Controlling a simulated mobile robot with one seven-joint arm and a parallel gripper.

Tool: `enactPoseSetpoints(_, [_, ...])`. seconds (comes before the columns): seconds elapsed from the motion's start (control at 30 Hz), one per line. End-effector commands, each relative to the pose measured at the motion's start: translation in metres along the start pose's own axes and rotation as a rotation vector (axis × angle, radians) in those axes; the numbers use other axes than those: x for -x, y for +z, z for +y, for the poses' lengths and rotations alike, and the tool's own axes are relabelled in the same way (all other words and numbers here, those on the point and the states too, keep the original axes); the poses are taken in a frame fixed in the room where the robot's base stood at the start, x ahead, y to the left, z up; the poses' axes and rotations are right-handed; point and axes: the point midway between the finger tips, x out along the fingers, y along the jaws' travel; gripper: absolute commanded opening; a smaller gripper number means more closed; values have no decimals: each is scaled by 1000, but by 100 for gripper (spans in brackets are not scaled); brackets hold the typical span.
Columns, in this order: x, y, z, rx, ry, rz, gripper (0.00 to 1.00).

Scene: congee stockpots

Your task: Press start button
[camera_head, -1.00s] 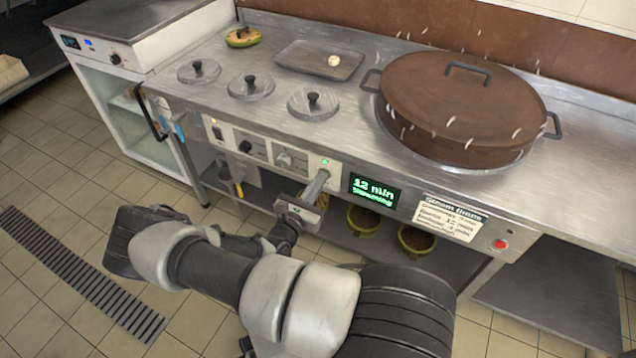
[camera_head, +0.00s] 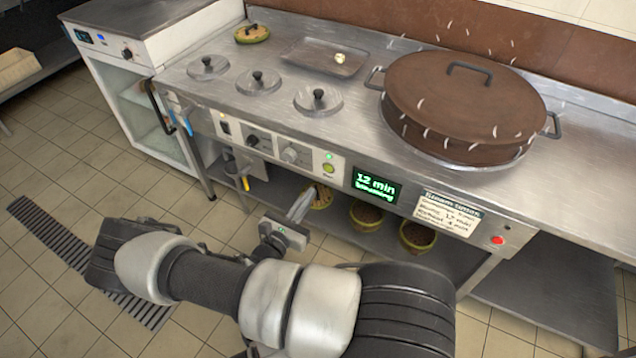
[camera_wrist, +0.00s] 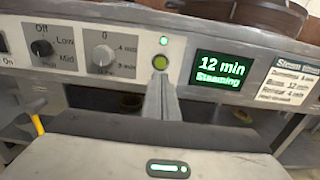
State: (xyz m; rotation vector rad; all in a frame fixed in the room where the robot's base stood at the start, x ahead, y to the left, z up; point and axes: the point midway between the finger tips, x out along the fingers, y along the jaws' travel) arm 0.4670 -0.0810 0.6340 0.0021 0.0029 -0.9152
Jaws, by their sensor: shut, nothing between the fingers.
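The start button (camera_head: 328,168) is a round yellow-green button on the counter's front panel, under a lit green lamp (camera_head: 329,156). It also shows in the wrist view (camera_wrist: 160,62), just beyond my fingertips. My gripper (camera_head: 304,200) is shut and empty. In the head view it stands in front of and below the button, apart from it. In the wrist view its closed fingers (camera_wrist: 160,80) point up at the button. The display (camera_head: 377,186) right of the button reads "12 min Steaming" in green.
Left of the button are two knobs (camera_head: 290,154) and a switch. A red button (camera_head: 497,240) sits at the panel's right end. A large brown lidded pot (camera_head: 462,105) stands on the counter. Bowls (camera_head: 417,236) sit on the shelf below. The floor in front is clear.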

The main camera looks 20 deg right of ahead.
Motion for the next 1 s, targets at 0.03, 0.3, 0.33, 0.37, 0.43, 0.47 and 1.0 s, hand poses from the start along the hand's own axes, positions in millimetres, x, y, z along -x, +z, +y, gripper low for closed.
enactPoseSetpoints(0.03, [11,1,1,0,4,1,0])
enactPoseSetpoints(0.3, [40,0,0,1,1,1,0])
enactPoseSetpoints(0.33, [41,0,0,1,1,1,0])
enactPoseSetpoints(0.37, [41,0,0,1,1,1,0])
enactPoseSetpoints(0.43, [42,-1,0,1,1,1,0])
enactPoseSetpoints(0.47, [42,-1,0,1,1,1,0])
enactPoseSetpoints(1.0, [42,-1,0,1,1,1,0])
